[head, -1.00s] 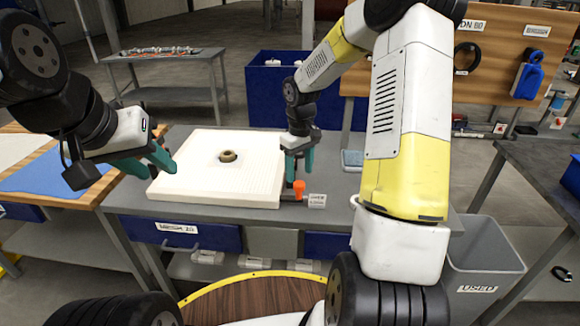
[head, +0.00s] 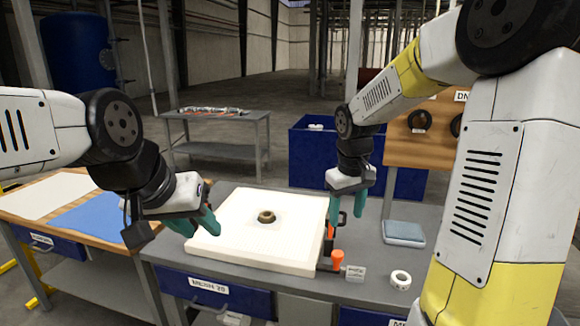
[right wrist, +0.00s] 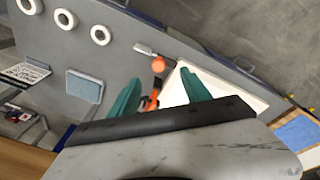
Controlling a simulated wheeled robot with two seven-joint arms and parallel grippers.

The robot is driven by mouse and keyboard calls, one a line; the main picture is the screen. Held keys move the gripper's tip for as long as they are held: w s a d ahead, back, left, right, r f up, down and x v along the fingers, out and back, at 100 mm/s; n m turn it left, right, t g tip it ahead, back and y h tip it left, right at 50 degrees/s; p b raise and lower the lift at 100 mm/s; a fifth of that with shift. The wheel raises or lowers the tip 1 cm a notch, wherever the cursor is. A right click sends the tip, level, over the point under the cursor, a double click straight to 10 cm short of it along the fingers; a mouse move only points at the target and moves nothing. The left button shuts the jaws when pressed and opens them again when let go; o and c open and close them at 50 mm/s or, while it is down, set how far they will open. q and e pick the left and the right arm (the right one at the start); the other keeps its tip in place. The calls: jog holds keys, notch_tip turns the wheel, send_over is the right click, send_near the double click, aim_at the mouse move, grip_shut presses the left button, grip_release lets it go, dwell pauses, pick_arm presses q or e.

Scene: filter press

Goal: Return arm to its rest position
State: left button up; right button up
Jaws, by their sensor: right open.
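My right gripper (head: 347,208) points down beside the right edge of a white square plate (head: 230,247) with a brown ring (head: 266,217) at its middle. In the right wrist view its teal fingers (right wrist: 160,92) are apart and nothing is held between them. An orange-handled clamp (head: 337,258) sits at the plate's right edge, below this gripper; it also shows in the right wrist view (right wrist: 158,65). My left gripper (head: 200,222) is over or near the plate's left edge. Its fingers overlap in the view, so its opening is unclear.
The plate lies on a grey table (head: 385,262). A grey-blue pad (head: 404,233) and a white roll (head: 400,280) lie to its right. A wooden-topped table with a blue sheet (head: 98,214) stands left. A blue bin (head: 305,160) and a pegboard (head: 412,150) stand behind.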

jog(key=s+r+m+t, duration=0.1)
jog(key=s+r, duration=0.2)
jog(key=s, duration=0.3)
jog(key=s+a+r+m+t+y, duration=0.1)
jog(key=s+r+t, duration=0.1)
jog(key=s, duration=0.4)
jog(key=s+a+r+m+t+y, duration=0.1)
jog(key=s+r, duration=0.3)
jog(key=s, duration=0.2)
jog(key=shift+s+r+m+t, duration=0.25)
jog(key=shift+m+t, duration=0.05)
jog(key=shift+m, duration=0.1)
